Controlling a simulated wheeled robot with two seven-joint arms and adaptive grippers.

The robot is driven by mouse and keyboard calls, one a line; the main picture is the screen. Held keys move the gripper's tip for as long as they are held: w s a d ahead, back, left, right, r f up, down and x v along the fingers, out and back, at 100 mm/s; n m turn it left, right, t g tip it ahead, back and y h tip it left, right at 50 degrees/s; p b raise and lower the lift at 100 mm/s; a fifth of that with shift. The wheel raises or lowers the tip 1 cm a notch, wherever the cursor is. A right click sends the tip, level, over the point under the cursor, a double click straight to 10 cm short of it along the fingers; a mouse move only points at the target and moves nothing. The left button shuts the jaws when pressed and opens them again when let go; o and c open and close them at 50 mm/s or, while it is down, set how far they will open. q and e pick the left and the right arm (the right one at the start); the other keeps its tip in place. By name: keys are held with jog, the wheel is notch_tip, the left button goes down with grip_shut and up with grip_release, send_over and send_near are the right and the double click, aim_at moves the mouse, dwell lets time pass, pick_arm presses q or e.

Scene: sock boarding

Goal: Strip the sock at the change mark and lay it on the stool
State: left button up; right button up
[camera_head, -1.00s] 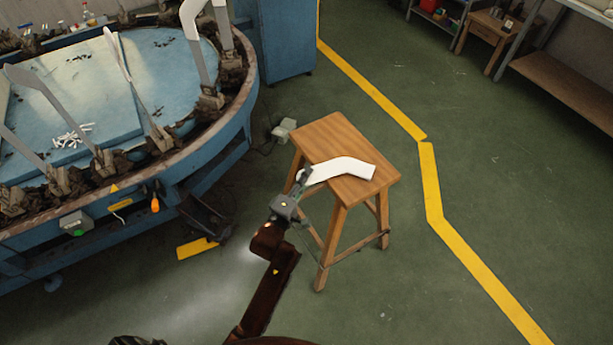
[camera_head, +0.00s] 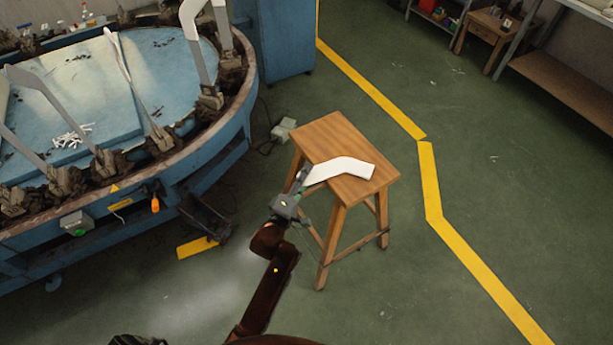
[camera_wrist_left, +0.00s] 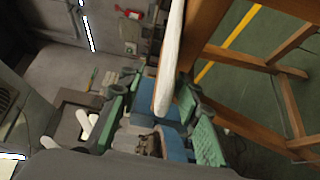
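A white sock (camera_head: 340,168) lies flat and bent across the seat of the wooden stool (camera_head: 335,132), with its left end at the seat's near left edge. My left gripper (camera_head: 304,176) is at that end, beside the stool. In the left wrist view the white sock (camera_wrist_left: 170,60) reaches down between the two green-padded fingers of the left gripper (camera_wrist_left: 162,125). The fingers stand apart, with a gap visible on each side of the sock. My right gripper is not in view.
A yellow line (camera_head: 430,180) crosses the clear green floor right of the stool.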

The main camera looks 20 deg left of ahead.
pick_arm(q)
jog(key=s, duration=1.2)
jog(key=shift+a, duration=0.4)
